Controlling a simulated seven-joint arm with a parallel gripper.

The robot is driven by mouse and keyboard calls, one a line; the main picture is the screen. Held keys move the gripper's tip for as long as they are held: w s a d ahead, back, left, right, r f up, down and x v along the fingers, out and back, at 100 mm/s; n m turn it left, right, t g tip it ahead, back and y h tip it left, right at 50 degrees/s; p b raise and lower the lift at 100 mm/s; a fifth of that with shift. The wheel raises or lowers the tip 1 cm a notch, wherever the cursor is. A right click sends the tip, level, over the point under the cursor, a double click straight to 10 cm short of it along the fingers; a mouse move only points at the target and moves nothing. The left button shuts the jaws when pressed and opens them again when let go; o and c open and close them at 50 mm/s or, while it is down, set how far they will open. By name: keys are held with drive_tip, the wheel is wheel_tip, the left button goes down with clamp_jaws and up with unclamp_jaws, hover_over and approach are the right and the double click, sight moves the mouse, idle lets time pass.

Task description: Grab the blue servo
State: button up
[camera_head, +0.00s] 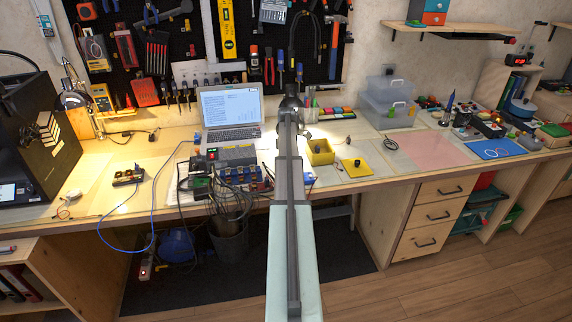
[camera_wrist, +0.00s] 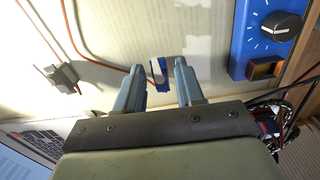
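The blue servo (camera_wrist: 158,71) is a small blue block with a white band. In the wrist view it lies on the pale work surface, beyond and between my fingertips in the picture. My gripper (camera_wrist: 160,68) is open, with a grey-blue finger on either side of the servo and a visible gap to each. I cannot tell how far the tips are above the surface. In the head view my gripper (camera_head: 290,102) is a dark shape over the bench, its fingers too small to make out. I cannot pick out the servo there; my arm covers part of the bench.
A blue box with a black knob (camera_wrist: 283,26) stands close on the right in the wrist view. A dark clip-like part (camera_wrist: 63,76) and a red wire (camera_wrist: 104,69) lie left. The laptop (camera_head: 232,108), yellow bin (camera_head: 320,154) and cabled electronics (camera_head: 228,176) crowd the bench.

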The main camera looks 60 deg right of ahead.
clamp_jaws()
idle(0.3)
